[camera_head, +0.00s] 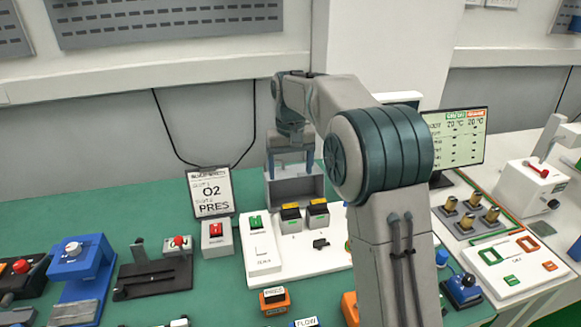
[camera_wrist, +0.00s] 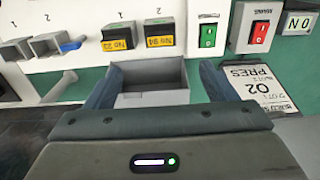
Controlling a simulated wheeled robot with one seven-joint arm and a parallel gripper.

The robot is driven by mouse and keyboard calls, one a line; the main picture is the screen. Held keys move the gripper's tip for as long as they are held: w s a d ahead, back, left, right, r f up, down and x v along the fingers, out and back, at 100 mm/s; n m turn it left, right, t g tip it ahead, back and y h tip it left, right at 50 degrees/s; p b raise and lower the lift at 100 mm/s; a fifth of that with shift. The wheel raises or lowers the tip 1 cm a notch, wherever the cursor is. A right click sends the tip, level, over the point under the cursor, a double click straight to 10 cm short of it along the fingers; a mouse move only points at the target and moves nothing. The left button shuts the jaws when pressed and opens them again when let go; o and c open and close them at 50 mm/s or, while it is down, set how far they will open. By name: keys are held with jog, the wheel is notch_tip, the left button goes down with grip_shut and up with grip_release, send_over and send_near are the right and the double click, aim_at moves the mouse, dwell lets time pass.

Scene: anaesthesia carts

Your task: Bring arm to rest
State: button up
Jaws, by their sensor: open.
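My arm reaches forward across the middle of the head view, with its elbow joint large in front. My gripper (camera_head: 290,162) points down above a grey open-topped box (camera_head: 296,192) at the back of the green bench. The gripper is open. In the wrist view its two dark fingers (camera_wrist: 157,82) stand apart, one on each side of the grey box (camera_wrist: 150,98). I see nothing held between them. I cannot tell whether the fingertips touch the box.
Behind the box is a grey wall. An "O2 PRES" sign (camera_head: 211,192) and a red-switch box (camera_head: 216,237) stand left of it. Two yellow-and-black blocks (camera_head: 304,213) sit in front on a white panel. A monitor (camera_head: 457,139) stands to the right.

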jog(key=s+d+r+m+t, duration=0.15)
jog(key=s+d, duration=0.25)
jog(key=s, duration=0.4)
jog(key=s+d+r, duration=0.2)
jog(key=s+d, duration=0.3)
jog(key=s, duration=0.4)
jog(key=s+d+f, duration=0.2)
jog(key=s, duration=0.5)
jog(key=s+d+f+t, duration=0.1)
jog(key=s+f, duration=0.2)
jog(key=s, duration=0.4)
jog(key=shift+s+d+f+m, duration=0.35)
jog(key=shift+s+m, duration=0.05)
jog(key=shift+m, duration=0.05)
jog(key=shift+t, duration=0.25)
